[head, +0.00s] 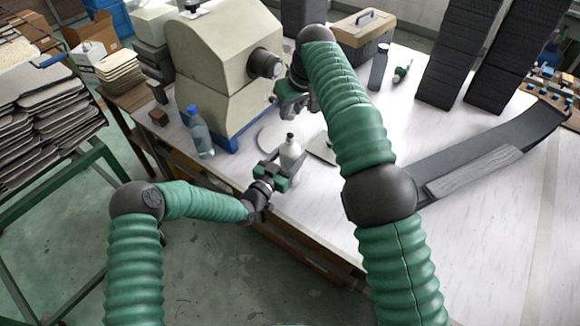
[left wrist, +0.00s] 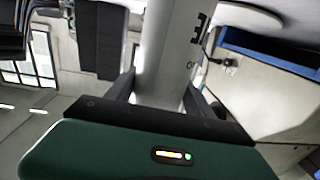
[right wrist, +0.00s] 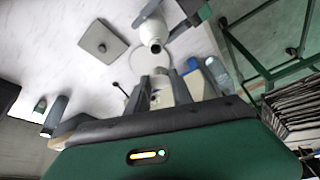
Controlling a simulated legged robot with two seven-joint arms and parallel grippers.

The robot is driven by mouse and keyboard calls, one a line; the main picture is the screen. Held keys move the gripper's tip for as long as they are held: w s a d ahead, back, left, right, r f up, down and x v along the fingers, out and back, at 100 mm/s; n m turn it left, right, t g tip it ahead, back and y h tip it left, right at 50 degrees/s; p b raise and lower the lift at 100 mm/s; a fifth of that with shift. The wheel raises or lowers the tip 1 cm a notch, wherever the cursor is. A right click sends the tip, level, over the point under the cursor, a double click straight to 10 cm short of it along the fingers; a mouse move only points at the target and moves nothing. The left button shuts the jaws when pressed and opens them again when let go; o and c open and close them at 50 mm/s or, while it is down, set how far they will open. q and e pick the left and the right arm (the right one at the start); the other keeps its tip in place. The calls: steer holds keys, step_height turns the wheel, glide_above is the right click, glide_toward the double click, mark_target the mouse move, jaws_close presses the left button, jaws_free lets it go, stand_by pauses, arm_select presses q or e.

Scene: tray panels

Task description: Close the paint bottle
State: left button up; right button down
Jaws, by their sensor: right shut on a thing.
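The paint bottle (head: 291,158) is pale, with a narrow neck and a dark top, and looks upright near the table's front edge. My left gripper (head: 272,173) is around its body; in the left wrist view both fingers flank the grey-white bottle (left wrist: 168,50) closely. The bottle's base is hidden in the head view. In the right wrist view the bottle (right wrist: 153,30) shows a dark ring at its mouth. My right gripper (head: 290,97) is above and behind the bottle, apart from it. It is shut on a small pale thing (right wrist: 161,92), perhaps the cap; its shape is unclear.
A beige machine (head: 215,50) stands behind, with a blue-capped water bottle (head: 201,136) beside it. A toolbox (head: 362,38), dark bottle (head: 378,68) and tall dark panels (head: 455,50) are at the back. A curved grey panel (head: 425,165) lies at right. The front right tabletop is clear.

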arm_select(q)
jaws_close()
arm_select(e)
glide_above(288, 136)
steer(key=s, duration=0.1)
steer(key=shift+s+d+f, duration=0.1)
steer(key=shift+d+f, duration=0.15)
steer(key=shift+f, duration=1)
steer(key=shift+s+d+f, duration=0.1)
steer(key=shift+d+f, duration=0.1)
steer(key=shift+f, duration=1)
steer(key=shift+f, duration=0.9)
steer(key=shift+f, duration=0.55)
